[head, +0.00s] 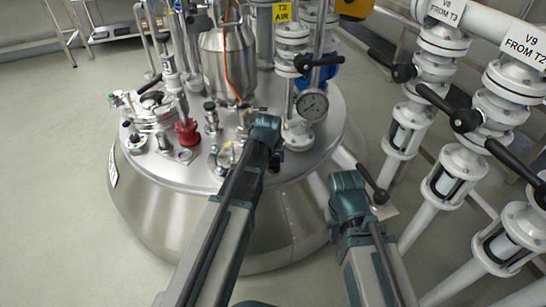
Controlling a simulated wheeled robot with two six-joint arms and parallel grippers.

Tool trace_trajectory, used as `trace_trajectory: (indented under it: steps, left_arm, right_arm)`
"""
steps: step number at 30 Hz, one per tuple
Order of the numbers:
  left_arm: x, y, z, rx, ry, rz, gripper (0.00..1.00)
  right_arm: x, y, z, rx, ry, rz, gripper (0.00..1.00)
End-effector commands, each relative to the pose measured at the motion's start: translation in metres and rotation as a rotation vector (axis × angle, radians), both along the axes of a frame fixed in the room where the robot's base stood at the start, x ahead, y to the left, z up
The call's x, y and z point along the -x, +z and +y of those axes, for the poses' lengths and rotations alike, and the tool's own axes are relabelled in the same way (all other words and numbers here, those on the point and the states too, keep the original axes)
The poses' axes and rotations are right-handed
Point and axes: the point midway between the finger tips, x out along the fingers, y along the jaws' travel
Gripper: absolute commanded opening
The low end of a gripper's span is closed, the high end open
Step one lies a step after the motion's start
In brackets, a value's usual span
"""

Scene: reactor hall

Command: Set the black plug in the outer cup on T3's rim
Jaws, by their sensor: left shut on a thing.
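The vessel with the shiny steel lid and rim (325,150) stands in the middle of the head view. My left gripper (275,160) is over the right front part of the lid, mostly hidden behind its own wrist. It is shut on a dark piece, taken as the black plug, of which little shows. Small fittings sit along the lid's front left edge, among them a square-based one (185,155); I cannot tell which is the outer cup. My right gripper (335,230) is low beside the vessel's right side, mostly hidden by its wrist; its jaws cannot be made out.
A red fitting (187,132) and a steel canister (227,60) stand farther back. White valve pipes (405,130) with black levers crowd the right side. The floor at left is clear.

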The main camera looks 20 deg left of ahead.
Motion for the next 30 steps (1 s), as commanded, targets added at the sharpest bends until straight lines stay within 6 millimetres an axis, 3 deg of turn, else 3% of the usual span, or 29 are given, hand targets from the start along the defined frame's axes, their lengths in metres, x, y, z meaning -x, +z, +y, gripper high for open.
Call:
trace_trajectory:
  steps: [8, 9, 14, 23, 30]
  left_arm:
    - [0.0, 0.0, 0.0, 0.0, 0.0, 0.0, 0.12]
    - [0.0, 0.0, 0.0, 0.0, 0.0, 0.0, 0.69]
    - [0.0, 0.0, 0.0, 0.0, 0.0, 0.0, 0.98]
    - [0.0, 0.001, 0.0, 0.0, 0.0, 0.0, 1.0]
    - [0.005, 0.014, -0.001, 0.0, 0.0, 0.0, 1.0]
  right_arm:
    - [0.0, 0.0, 0.0, 0.0, 0.0, 0.0, 0.24]
    - [0.0, 0.0, 0.0, 0.0, 0.0, 0.0, 0.24]
    - [0.0, 0.0, 0.0, 0.0, 0.0, 0.0, 0.24]
    - [0.0, 0.001, 0.0, 0.0, 0.0, 0.0, 0.24]
    - [0.0, 0.014, 0.0, 0.0, 0.001, 0.0, 0.24]
